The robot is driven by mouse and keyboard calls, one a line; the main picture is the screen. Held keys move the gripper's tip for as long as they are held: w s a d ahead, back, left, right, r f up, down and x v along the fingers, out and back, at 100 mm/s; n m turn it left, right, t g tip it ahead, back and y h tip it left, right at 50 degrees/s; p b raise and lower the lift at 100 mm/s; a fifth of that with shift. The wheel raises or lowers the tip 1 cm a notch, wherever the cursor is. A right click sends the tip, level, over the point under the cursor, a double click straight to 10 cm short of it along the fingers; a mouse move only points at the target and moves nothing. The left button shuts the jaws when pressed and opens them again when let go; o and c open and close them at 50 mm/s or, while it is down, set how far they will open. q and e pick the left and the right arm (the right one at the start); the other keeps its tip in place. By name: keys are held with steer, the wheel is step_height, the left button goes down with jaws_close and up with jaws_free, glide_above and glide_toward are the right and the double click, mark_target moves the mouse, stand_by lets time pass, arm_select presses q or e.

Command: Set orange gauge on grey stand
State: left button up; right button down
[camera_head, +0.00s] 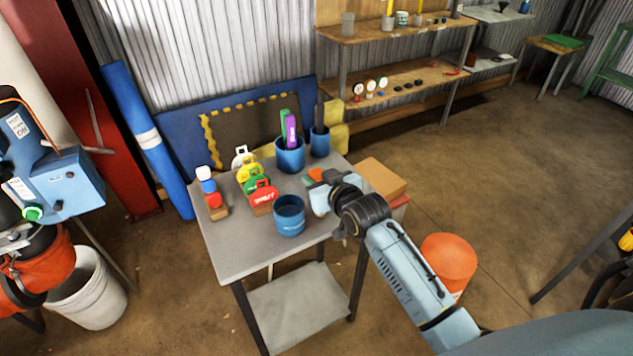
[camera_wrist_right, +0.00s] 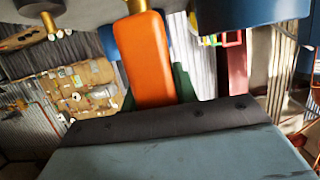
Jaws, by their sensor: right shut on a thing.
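The orange gauge (camera_head: 316,174) shows as a small orange patch above the right side of the small grey table. In the right wrist view it is a rounded orange case (camera_wrist_right: 148,62) with a brass part at its top, close in front of the palm. My right gripper (camera_head: 322,188) is shut on it, at the table's right edge beside the front blue cup. The gripper's wrist hides part of the gauge. I cannot make out a grey stand for certain. My left gripper is not in view.
The table (camera_head: 238,256) carries the front blue cup (camera_head: 289,217), two more blue cups with upright things, coloured tags (camera_head: 262,196) and small coloured blocks. A cardboard box (camera_head: 380,180) and orange bucket (camera_head: 449,262) stand right. Shelves (camera_head: 420,75) at the back hold small dials.

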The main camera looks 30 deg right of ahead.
steer(key=shift+f, duration=0.25)
steer(key=c, duration=1.1)
jaws_free()
steer(key=shift+f, duration=0.1)
steer(key=shift+r, duration=0.2)
steer(key=p+v, duration=0.2)
steer(key=v, duration=1)
